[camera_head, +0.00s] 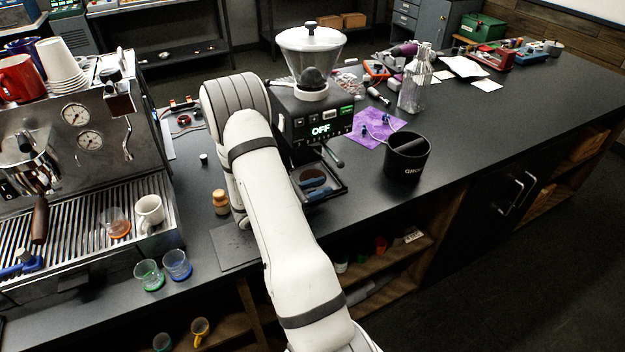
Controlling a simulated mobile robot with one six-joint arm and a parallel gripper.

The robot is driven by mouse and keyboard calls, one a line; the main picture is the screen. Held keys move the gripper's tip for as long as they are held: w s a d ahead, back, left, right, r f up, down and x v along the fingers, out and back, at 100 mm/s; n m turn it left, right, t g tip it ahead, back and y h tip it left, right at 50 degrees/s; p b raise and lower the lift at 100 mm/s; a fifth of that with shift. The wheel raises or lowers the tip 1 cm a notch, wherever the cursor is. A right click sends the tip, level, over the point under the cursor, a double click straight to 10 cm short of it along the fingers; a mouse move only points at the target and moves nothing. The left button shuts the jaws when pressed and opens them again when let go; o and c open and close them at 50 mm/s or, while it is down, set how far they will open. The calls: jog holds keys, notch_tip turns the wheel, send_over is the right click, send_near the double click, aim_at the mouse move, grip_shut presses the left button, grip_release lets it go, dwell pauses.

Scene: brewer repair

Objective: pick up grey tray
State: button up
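A dark grey tray (334,190) sits at the foot of the grinder (312,118), on the black counter. A round brown patch and a blue item show inside the tray. My white arm rises from the bottom of the picture and bends over just left of the grinder. Its far part goes down behind the nearer link. My gripper is hidden behind the arm, so its fingers and anything in them cannot be seen. The arm also covers the left part of the tray area.
An espresso machine (88,130) with cups stands left. A small brown-and-cream jar (220,202) and a flat grey mat (228,250) lie beside the arm. The counter's front right is clear.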

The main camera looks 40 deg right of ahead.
jog(key=shift+c, duration=0.4)
grip_shut()
jog(key=shift+r, duration=0.15)
jog(key=shift+r+b, duration=0.4)
jog(key=shift+r, duration=0.1)
jog(key=s+a+p, duration=0.4)
jog(key=s+p, duration=0.1)
jog(key=s, duration=1.2)
jog(key=shift+s+r, duration=0.2)
jog(key=shift+s, duration=0.05)
jog(key=shift+f, duration=0.1)
